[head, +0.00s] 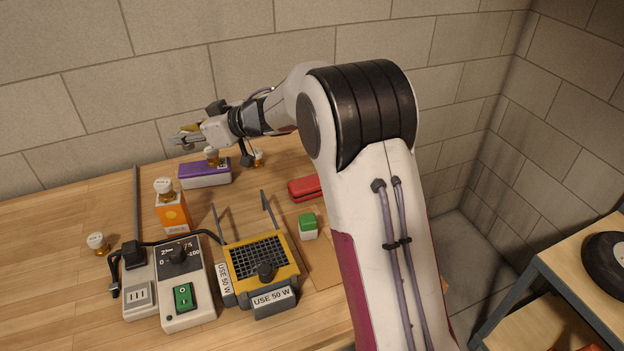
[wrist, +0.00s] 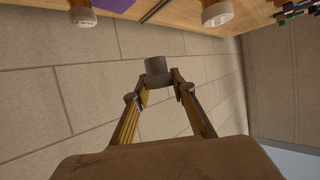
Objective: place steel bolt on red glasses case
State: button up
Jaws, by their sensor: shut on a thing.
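My gripper (head: 184,138) is raised above the far left of the bench, in front of the block wall. In the wrist view my gripper (wrist: 157,92) is shut on a short grey cylinder, the steel bolt (wrist: 156,66), held at the fingertips. In the head view the bolt is too small to make out clearly. The red glasses case (head: 303,188) lies on the bench to the right of my gripper and well below it. My arm hides the case's right part. The visible part of its top is bare.
A purple and white box (head: 205,174) stands below my gripper, with bulbs near it. An orange box (head: 172,214) carries a bulb (head: 164,187). A yellow-framed fixture (head: 258,262) with upright rods, a green-topped block (head: 308,227) and a grey control box (head: 184,292) stand nearer.

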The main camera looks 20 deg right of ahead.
jog(key=s+d+m+t+h, duration=0.1)
jog(key=d+m+t+h, duration=0.1)
jog(key=d, duration=1.5)
jog(key=m+t+h, duration=0.1)
jog(key=m+h, duration=0.2)
send_over(316, 185)
jog(key=w, duration=0.2)
notch_tip(316, 185, down, 4)
jog(key=shift+w+d+f, duration=0.1)
jog(key=shift+d+f, duration=0.35)
jog(key=shift+f, duration=0.1)
jog(key=shift+f, duration=3.1)
jog(key=shift+f, duration=1.9)
jog(key=shift+f, duration=0.1)
